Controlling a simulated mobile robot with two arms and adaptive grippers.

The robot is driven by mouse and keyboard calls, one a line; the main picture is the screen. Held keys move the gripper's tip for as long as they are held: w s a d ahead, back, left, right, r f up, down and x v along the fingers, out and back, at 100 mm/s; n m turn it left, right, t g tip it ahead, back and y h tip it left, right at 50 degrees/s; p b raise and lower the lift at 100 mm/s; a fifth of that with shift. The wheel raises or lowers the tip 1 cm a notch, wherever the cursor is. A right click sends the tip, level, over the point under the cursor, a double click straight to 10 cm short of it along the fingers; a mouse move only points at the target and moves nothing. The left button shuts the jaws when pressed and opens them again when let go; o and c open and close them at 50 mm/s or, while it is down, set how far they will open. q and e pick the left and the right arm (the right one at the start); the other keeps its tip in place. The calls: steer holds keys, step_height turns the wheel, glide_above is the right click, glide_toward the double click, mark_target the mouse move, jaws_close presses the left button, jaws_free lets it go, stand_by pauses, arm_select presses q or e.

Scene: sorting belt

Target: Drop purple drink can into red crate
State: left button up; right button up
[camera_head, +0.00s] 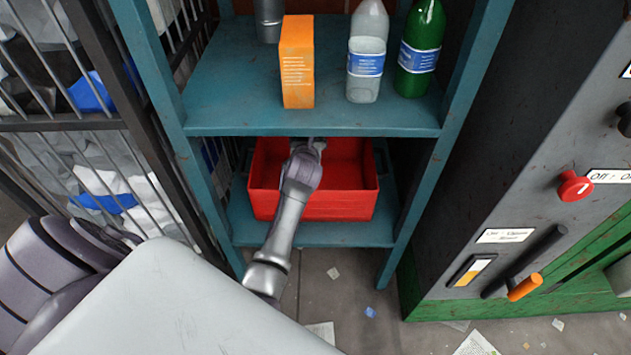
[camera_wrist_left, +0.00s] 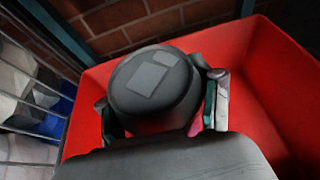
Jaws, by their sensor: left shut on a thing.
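The red crate (camera_head: 345,208) stands on the lower shelf, and its red inside wall (camera_wrist_left: 265,75) fills much of the left wrist view. My left gripper (camera_head: 313,146) reaches over the crate's front rim, just under the upper shelf. In the left wrist view, my left gripper (camera_wrist_left: 165,108) is shut on a can-like thing (camera_wrist_left: 150,85) with a dark grey round end, between its two fingers. The held thing is above or inside the crate; its height over the crate floor is hard to tell. No clear purple shows on it. My right gripper is not in view.
The upper teal shelf (camera_head: 220,105) bears an orange box (camera_head: 297,65), a clear bottle (camera_head: 366,55), a green bottle (camera_head: 420,50) and a grey cylinder (camera_head: 268,18). Teal posts flank the crate. A wire cage (camera_head: 110,125) stands left, a machine (camera_head: 520,180) right.

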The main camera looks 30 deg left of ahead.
arm_select(q)
steer(key=o, duration=0.9)
steer(key=shift+c, duration=0.2)
steer(key=v, duration=1.2)
steer(key=shift+f, duration=0.1)
